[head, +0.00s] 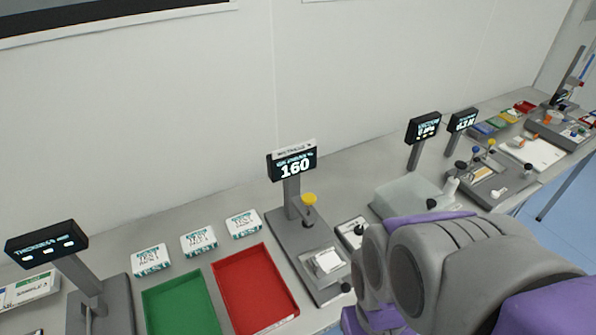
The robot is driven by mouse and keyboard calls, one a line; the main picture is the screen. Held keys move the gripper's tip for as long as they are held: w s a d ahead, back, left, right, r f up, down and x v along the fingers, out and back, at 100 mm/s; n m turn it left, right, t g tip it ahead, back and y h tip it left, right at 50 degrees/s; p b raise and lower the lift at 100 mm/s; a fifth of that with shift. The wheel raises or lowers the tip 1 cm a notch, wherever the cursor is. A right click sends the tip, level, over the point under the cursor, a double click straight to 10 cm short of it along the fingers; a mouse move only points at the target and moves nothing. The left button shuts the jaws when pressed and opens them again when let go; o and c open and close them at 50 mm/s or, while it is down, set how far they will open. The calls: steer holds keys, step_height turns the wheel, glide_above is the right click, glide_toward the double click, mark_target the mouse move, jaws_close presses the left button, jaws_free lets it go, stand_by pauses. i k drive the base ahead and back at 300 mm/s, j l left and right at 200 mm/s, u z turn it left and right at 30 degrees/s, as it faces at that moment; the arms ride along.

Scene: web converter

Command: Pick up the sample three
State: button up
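Three small white boxes with teal edges and dark print stand in a row on the grey bench: a left box (151,260), a middle box (199,241) and a right box (243,223). Their print is too small to tell which is sample three. Another white box (28,291) with a green label reading "SAMPLE" and an unclear character is cut by the left edge. A small white piece (328,262) lies on the plate of the device showing 160. My grey and purple arm fills the lower right; my gripper does not show.
A green tray (146,300) and a red tray (294,308) lie in front of the box row. A display stand (80,275) is at left. The device (291,166) reading 160 stands mid-bench. More instruments (423,128) and small items crowd the right.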

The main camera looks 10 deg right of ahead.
mark_target(327, 262)
steer(key=z, duration=1.15)
steer(key=k+j+z, duration=0.5)
steer(key=k+j, duration=0.45)
steer(key=j, duration=0.15)
